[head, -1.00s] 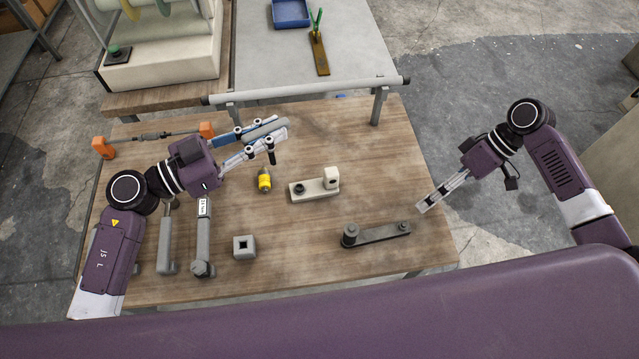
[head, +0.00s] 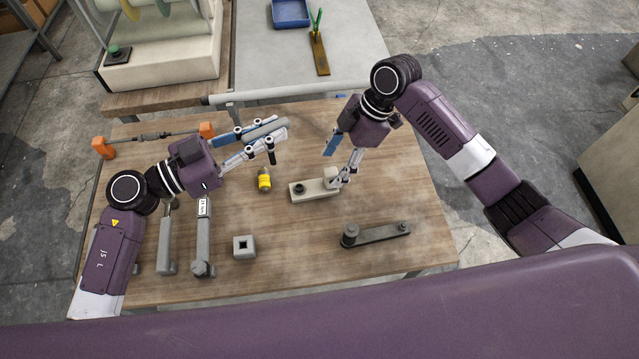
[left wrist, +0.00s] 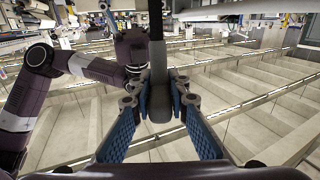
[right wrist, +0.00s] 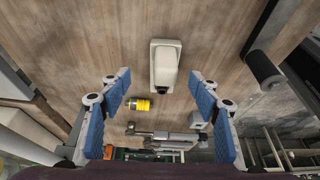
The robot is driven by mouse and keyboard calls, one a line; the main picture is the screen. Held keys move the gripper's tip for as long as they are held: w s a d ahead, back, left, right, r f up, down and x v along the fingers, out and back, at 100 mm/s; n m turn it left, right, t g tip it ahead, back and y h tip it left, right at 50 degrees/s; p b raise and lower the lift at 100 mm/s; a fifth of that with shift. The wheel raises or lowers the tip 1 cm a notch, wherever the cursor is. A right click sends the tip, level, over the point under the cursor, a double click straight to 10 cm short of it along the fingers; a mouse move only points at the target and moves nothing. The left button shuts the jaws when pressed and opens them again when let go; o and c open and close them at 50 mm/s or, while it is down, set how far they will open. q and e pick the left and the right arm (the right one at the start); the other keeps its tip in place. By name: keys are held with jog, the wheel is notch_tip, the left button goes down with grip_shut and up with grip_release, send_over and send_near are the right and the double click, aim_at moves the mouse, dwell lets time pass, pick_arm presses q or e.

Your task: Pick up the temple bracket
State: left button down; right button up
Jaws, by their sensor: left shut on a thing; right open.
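My right gripper (head: 340,178) is above the raised end. In the right wrist view the bracket (right wrist: 165,68) sits centred ahead of the open, empty fingers (right wrist: 159,82); contact cannot be told. My left gripper (head: 268,142) is shut on a grey rounded bar (head: 266,128), held above the table's back left. The bar shows between its blue pads in the left wrist view (left wrist: 158,85).
A yellow-black cylinder (head: 264,180) lies left of the bracket. A dark bar with a knob (head: 378,236), a grey square-holed block (head: 244,247) and grey handled tools (head: 203,240) lie nearer. A rail (head: 300,92) crosses the table's back edge.

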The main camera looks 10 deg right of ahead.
aim_at(324, 183)
jog(key=shift+x, duration=0.85)
jog(key=x, duration=0.2)
jog(key=s+x, duration=0.1)
jog(key=x, duration=0.1)
jog(key=shift+a+f, duration=0.15)
jog(key=shift+f, duration=0.1)
jog(key=shift+w+a+f, duration=0.1)
jog(key=shift+a+f, duration=0.05)
jog(key=shift+f, duration=0.2)
jog(key=shift+r, duration=0.1)
grip_shut()
notch_tip(324, 183, up, 9)
jog(key=shift+r, duration=0.2)
jog(key=shift+f, duration=4.55)
jog(key=shift+f, duration=0.2)
